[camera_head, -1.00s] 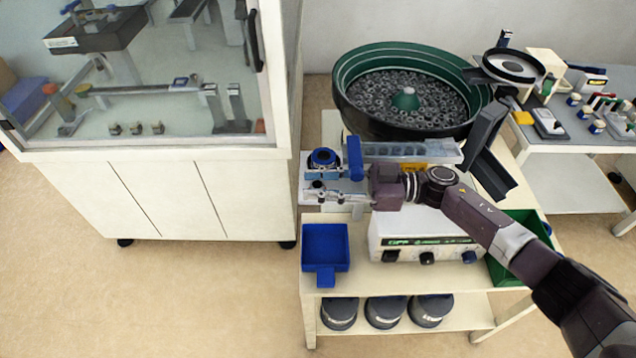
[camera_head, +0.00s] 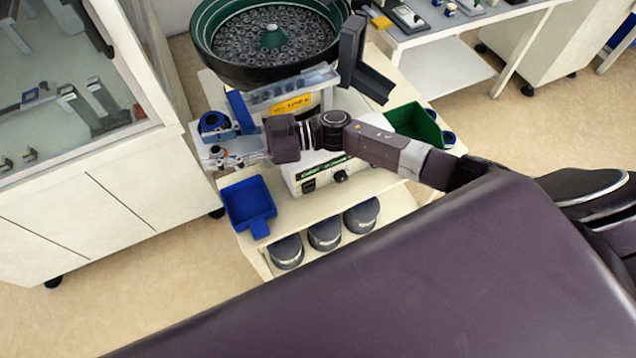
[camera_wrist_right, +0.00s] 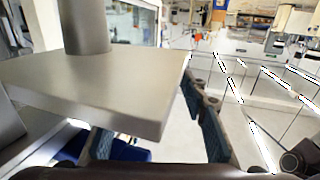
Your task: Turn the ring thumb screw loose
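My right gripper (camera_head: 228,158) reaches in from the right at the left end of the feeder's track, just below the blue fixture (camera_head: 215,124). In the right wrist view the two dark textured fingers of my right gripper (camera_wrist_right: 155,140) stand wide apart. A grey metal plate (camera_wrist_right: 95,90) with a round post fills the near left of that view, partly hiding the left finger. I cannot tell whether the fingers touch it. The ring thumb screw is too small or hidden to make out in either view. My left gripper is not in view.
The green bowl feeder (camera_head: 222,58) full of small parts stands behind the arm. A blue tray (camera_head: 238,205) and a white control box (camera_head: 312,178) are in front. A green bin (camera_head: 412,125) is to the right, a glass-fronted cabinet (camera_head: 95,190) to the left.

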